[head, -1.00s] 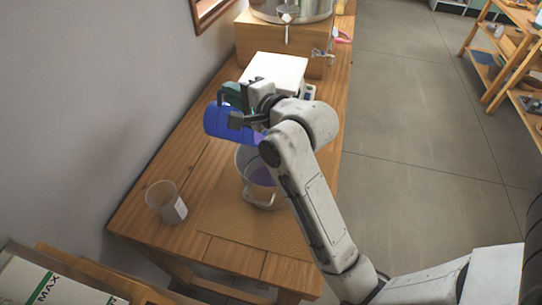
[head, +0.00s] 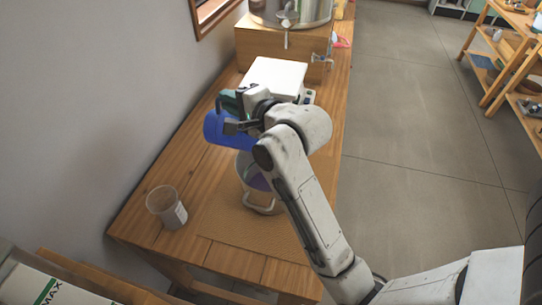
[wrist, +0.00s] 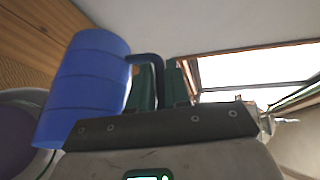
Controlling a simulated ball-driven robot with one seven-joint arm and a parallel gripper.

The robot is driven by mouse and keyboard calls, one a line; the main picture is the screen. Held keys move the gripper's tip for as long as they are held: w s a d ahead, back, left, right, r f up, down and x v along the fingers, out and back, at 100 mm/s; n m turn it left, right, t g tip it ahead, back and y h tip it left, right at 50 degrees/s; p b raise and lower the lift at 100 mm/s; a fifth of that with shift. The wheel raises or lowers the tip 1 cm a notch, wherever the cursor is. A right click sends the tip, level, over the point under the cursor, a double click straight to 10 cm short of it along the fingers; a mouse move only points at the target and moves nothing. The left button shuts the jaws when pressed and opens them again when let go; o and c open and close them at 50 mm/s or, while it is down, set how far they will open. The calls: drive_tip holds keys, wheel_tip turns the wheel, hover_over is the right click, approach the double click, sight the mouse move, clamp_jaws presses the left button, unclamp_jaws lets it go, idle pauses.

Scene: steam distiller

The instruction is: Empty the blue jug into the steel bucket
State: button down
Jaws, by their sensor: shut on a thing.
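The blue jug (head: 216,130) is tipped on its side above the steel bucket (head: 244,188) in the head view, its mouth end hidden behind my arm. In the wrist view the blue jug (wrist: 88,85) is large at left, its dark handle between my teal fingers. My gripper (wrist: 160,88) is shut on that handle; in the head view my gripper (head: 232,101) is partly hidden by its own wrist. The bucket stands on the table, partly covered by jug and arm, with purple liquid inside. The bucket's rim (wrist: 24,95) shows at the wrist view's lower left.
A clear beaker (head: 166,206) with a label stands left of the bucket on the wooden table (head: 180,165). A white-topped device (head: 274,76) sits behind the jug. A wooden box (head: 270,45) carries a steel vessel (head: 300,14) at the back. The wall is on the left.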

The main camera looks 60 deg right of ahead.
sight(209, 116)
drive_tip(key=w+g, duration=0.1)
drive_tip(key=w+a+f+p, duration=0.1)
drive_tip(key=w, duration=0.1)
drive_tip(key=w+g+p, duration=0.1)
drive_tip(key=shift+w+a+f+n+g, duration=0.15)
drive_tip(key=shift+w+f+n+g, duration=0.15)
drive_tip(key=shift+w+f+n, duration=0.1)
drive_tip(key=shift+s+f, duration=0.1)
drive_tip(key=shift+f, duration=0.1)
drive_tip(key=p, duration=0.1)
drive_tip(key=w+g+p, duration=0.1)
drive_tip(key=w+p, duration=0.1)
drive_tip(key=p, duration=0.1)
drive_tip(key=shift+a+f+n+g, duration=0.25)
drive_tip(key=shift+a+n+g, duration=0.05)
drive_tip(key=w+a+f+n+g+h+b, duration=0.1)
drive_tip(key=w+f+g+b, duration=0.3)
drive_tip(key=f, duration=0.4)
drive_tip(key=w+a+f+n+g+h+b, duration=0.1)
drive_tip(key=w+f+g+b, duration=0.4)
drive_tip(key=f+g+b, duration=0.2)
drive_tip(key=shift+a+f+n+b, duration=0.15)
drive_tip(key=shift+f+n+b, duration=0.15)
drive_tip(key=shift+f+b, duration=0.55)
drive_tip(key=shift+r, duration=0.1)
